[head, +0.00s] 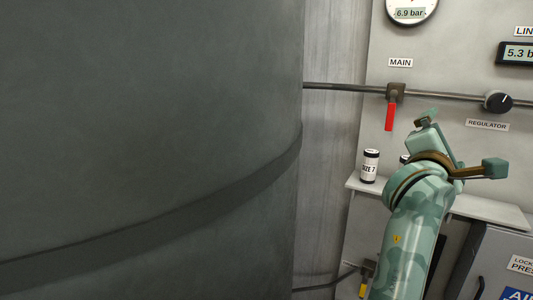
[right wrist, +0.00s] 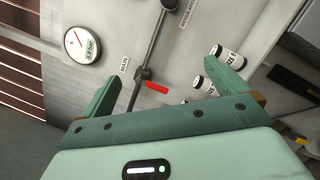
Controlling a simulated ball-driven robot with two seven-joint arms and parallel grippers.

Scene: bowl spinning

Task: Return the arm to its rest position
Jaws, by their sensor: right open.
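My right arm rises from the bottom right in the head view, and its gripper (head: 432,133) is in front of the wall panel, below the pipe. In the right wrist view the right gripper's two green fingers (right wrist: 163,70) stand wide apart with nothing held between them. The red valve handle (head: 390,116) labelled MAIN hangs down from the pipe, to the left of the gripper in the head view. It also shows beyond the fingers in the wrist view (right wrist: 156,88). My left gripper is not in view.
A SIZE 7 canister (head: 370,167) stands on a narrow shelf (head: 492,210) near the right arm; another is partly hidden behind it. A regulator knob (head: 498,101), a round gauge (head: 410,9) reading 6.9 bar and a 5.3 display are on the wall. A large dark cylinder (head: 140,120) fills the left.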

